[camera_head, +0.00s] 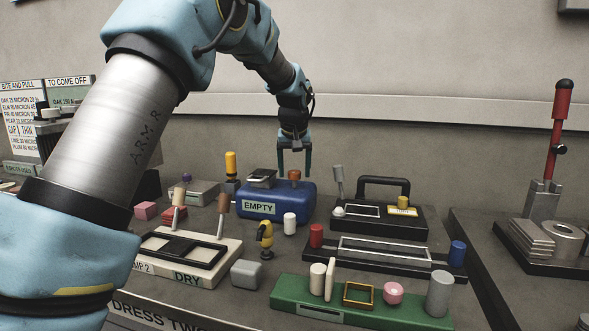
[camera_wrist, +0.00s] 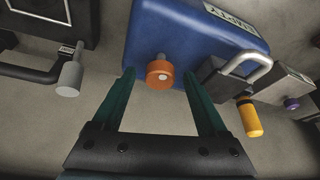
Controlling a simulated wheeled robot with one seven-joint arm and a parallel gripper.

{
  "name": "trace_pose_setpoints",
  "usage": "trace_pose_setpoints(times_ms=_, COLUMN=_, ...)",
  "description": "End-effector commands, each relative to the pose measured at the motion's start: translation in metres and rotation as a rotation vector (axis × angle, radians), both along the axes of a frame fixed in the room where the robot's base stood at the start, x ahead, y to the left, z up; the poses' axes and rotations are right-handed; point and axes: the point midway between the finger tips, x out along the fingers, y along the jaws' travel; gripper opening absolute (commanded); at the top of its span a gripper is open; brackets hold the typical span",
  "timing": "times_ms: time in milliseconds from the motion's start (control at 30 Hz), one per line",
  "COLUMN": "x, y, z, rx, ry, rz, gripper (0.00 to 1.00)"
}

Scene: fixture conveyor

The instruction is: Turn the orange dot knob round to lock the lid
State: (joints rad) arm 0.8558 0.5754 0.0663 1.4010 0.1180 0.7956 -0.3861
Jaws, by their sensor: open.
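The orange knob (camera_wrist: 158,74) with a pale dot on its face sits on the blue box; in the head view it is a small orange-brown cylinder (camera_head: 294,175) on top of the box. The blue box (camera_head: 278,201) carries a label reading EMPTY, and its blue top (camera_wrist: 190,35) fills the upper middle of the wrist view. My gripper (camera_head: 294,172) points down over the knob in the head view. In the wrist view its two green fingers (camera_wrist: 160,80) are spread apart, one on each side of the knob, with gaps on both sides. Nothing is held.
A grey knob (camera_wrist: 69,78) on a dark fixture is on the other side. Several fixtures, including a green tray (camera_head: 300,295), crowd the bench in front.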

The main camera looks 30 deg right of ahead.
Motion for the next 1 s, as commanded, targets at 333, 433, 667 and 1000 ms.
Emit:
trace_pose_setpoints(times_ms=333, x=0.0, y=0.0001, z=0.0001, rx=0.0, ry=0.0, rz=0.0, gripper=0.52)
trace_pose_setpoints(times_ms=433, x=0.0, y=0.0001, z=0.0002, rx=0.0, ry=0.0, rz=0.0, gripper=0.41)
trace_pose_setpoints(times_ms=667, x=0.0001, y=0.0002, z=0.0002, rx=0.0, ry=0.0, rz=0.0, gripper=0.15)
trace_pose_setpoints(times_ms=1000, x=0.0002, y=0.0003, z=0.0004, rx=0.0, ry=0.0, rz=-0.002, gripper=0.0)
